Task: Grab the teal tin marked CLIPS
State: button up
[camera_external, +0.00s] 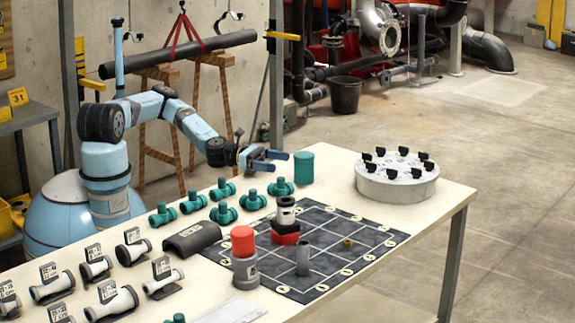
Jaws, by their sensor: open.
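A teal cylindrical tin (304,168) stands upright near the back edge of the table. No CLIPS marking is readable on the side that shows. My gripper (279,161) is just to the left of the tin, with its blue fingers apart and pointing right towards it. Nothing shows between the fingers. I cannot tell whether a fingertip touches the tin or how far apart in depth they are.
Several teal pipe fittings (223,214) stand left of and below the tin. A black gridded mat (325,230) holds a red-topped grey cylinder (245,270) and other small parts. A round grey flange (397,185) with black knobs stands at right. Bare tabletop lies between tin and flange.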

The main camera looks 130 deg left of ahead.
aim_at(310, 166)
jog(key=x, duration=1.2)
jog(key=shift+c, duration=0.4)
jog(key=c, duration=1)
jog(key=shift+c, duration=0.6)
jog(key=shift+r, duration=0.1)
